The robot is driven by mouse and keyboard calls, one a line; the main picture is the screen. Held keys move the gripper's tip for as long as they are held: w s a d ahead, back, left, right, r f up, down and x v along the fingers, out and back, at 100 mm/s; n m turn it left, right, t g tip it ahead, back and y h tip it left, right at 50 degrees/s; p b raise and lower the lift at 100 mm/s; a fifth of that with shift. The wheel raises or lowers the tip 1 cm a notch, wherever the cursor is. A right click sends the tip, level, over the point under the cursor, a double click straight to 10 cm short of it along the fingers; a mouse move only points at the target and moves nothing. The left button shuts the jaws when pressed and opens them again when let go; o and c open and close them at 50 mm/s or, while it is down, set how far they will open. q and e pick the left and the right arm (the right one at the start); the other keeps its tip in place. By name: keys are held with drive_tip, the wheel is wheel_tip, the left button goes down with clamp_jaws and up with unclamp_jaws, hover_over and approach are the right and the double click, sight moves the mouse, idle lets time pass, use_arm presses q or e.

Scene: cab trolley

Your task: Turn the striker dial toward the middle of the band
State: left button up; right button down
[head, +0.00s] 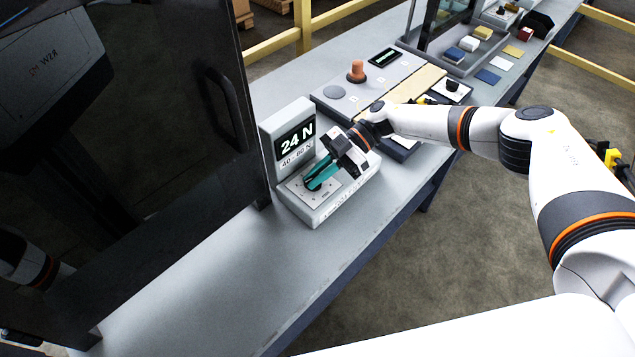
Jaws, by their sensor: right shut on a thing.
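The striker unit (318,212) is a light grey box with a raised back panel, standing on the long grey bench. Its display (295,141) reads 24 N, and the label below it reads 40 - 60 N. My right gripper (314,182) reaches down from the right with its teal fingers shut on the striker dial (309,184) on the sloped face. The fingers hide most of the dial, so its pointer cannot be made out. My left gripper is not in view.
A dark cabinet with a handle (226,108) stands close on the left. Behind my right arm, a grey panel (335,105) carries an orange knob (356,71). Small coloured blocks (482,33) lie farther back. The bench front (225,270) is clear.

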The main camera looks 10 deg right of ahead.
drive_tip(key=shift+n+g+b, duration=0.4)
drive_tip(key=shift+n+g, duration=0.1)
drive_tip(key=shift+g, duration=0.1)
drive_tip(key=c, duration=1.5)
unclamp_jaws()
drive_tip(key=shift+a, duration=0.1)
drive_tip(key=shift+h, duration=0.3)
drive_tip(key=b+v, duration=0.3)
drive_tip(key=v, duration=0.8)
drive_tip(key=shift+f, duration=0.1)
drive_tip(key=shift+w+d+r+b, duration=0.15)
drive_tip(key=shift+d+r+b, duration=0.15)
drive_tip(key=shift+d, duration=0.15)
